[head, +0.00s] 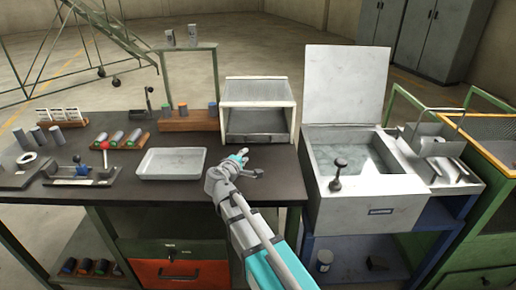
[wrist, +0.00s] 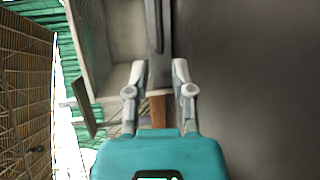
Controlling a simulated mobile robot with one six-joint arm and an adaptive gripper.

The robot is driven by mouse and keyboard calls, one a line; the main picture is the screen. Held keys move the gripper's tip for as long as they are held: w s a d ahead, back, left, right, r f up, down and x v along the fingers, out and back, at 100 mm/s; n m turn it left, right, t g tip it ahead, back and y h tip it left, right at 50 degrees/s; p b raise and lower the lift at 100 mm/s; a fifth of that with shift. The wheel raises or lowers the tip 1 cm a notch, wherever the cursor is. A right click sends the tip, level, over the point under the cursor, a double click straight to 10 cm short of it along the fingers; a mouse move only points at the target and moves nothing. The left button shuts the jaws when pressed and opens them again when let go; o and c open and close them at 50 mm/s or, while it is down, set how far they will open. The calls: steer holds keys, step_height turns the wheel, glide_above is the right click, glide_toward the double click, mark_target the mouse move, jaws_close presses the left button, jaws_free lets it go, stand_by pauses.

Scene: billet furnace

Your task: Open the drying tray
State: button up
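A cream box-like unit (head: 230,125) with a grey interior stands at the back of the dark bench; I cannot tell for sure whether the drying tray is part of it. A shallow light metal tray (head: 171,163) lies flat on the bench to its left. My gripper (head: 240,157) is just in front of the cream unit, low over the bench. In the wrist view my gripper (wrist: 159,72) has its fingers apart. A grey bar (wrist: 158,35) and a brown piece (wrist: 159,108) show between or beyond them; contact is not clear.
A grey chest (head: 360,210) with a raised lid stands right of the bench. A wooden rack with cylinders (head: 188,124) is left of the cream unit. Clamps and several small cylinders fill the bench's left side. A dark knobbed part (head: 254,173) lies close to my gripper.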

mark_target(258, 142)
steer(key=shift+a, duration=0.15)
steer(key=shift+w, duration=0.15)
steer(key=b+x, duration=0.2)
steer(key=x, duration=1.1)
steer(key=shift+w, duration=0.25)
jaws_close()
